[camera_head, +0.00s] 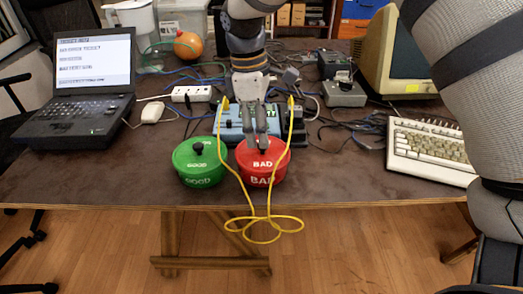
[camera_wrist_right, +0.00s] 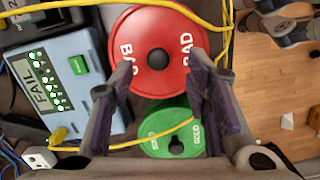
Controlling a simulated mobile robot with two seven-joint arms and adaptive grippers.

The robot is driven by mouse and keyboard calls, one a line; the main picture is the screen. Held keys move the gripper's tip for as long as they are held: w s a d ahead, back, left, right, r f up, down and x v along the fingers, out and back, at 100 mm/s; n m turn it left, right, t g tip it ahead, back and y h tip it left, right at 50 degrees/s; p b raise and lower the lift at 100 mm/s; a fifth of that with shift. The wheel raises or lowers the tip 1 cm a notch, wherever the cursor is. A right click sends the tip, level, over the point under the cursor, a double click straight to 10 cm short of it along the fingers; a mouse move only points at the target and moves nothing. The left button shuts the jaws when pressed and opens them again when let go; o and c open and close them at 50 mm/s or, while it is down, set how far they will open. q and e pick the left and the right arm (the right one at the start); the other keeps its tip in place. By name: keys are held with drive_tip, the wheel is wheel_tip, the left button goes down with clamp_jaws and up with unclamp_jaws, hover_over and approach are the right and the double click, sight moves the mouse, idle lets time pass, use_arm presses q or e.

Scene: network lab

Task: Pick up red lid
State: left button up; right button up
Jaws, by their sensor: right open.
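The red lid (camera_head: 277,157), marked BAD, sits on a red pot (camera_head: 246,178) near the table's front edge. In the right wrist view the red lid (camera_wrist_right: 158,25) shows from above with a black knob (camera_wrist_right: 158,61) at its centre. My right gripper (camera_head: 263,142) points down over the lid, and its fingers hide the knob in the head view. In the wrist view the right gripper (camera_wrist_right: 163,72) is open, its fingers on either side of the knob with space between. Whether the fingertips touch the lid cannot be told. My left gripper is not in view.
A green pot (camera_head: 200,165) marked GOOD stands close left of the red one. A blue tester (camera_head: 232,120) lies behind, reading FAIL in the wrist view. A looped yellow cable (camera_head: 263,217) hangs past the pots. A laptop (camera_head: 85,90) and keyboard (camera_head: 430,150) flank them.

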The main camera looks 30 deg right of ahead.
sight(263, 150)
drive_tip(key=f, duration=0.4)
drive_tip(key=shift+s+d, duration=0.1)
drive_tip(key=shift+d, duration=0.15)
clamp_jaws()
